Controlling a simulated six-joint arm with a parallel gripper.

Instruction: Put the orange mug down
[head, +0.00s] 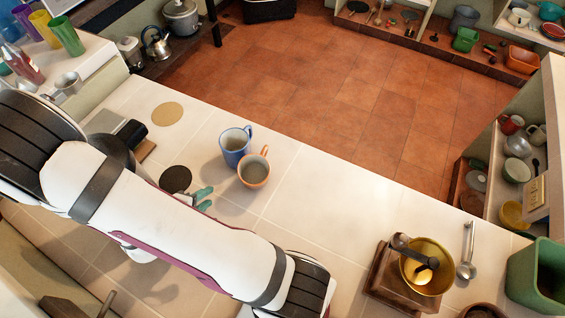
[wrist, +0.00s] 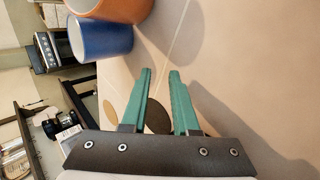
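The orange mug (head: 254,172) stands upright on the pale tiled counter, its handle toward the back. The blue mug (head: 235,147) stands just behind and left of it, very close; I cannot tell if they touch. My gripper (head: 207,198) is low over the counter, left of and nearer than the orange mug, apart from it. In the wrist view my gripper (wrist: 160,72) has its two green fingers apart with nothing between them. The orange mug (wrist: 118,10) is cut off by the top edge there, beside the blue mug (wrist: 105,40).
A dark round mat (head: 175,179) lies left of my gripper, and a tan round mat (head: 167,114) lies farther back. A gold pot (head: 428,268) on a wooden stand, a ladle (head: 467,255) and a green bin (head: 535,272) are at the right. The counter's middle is clear.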

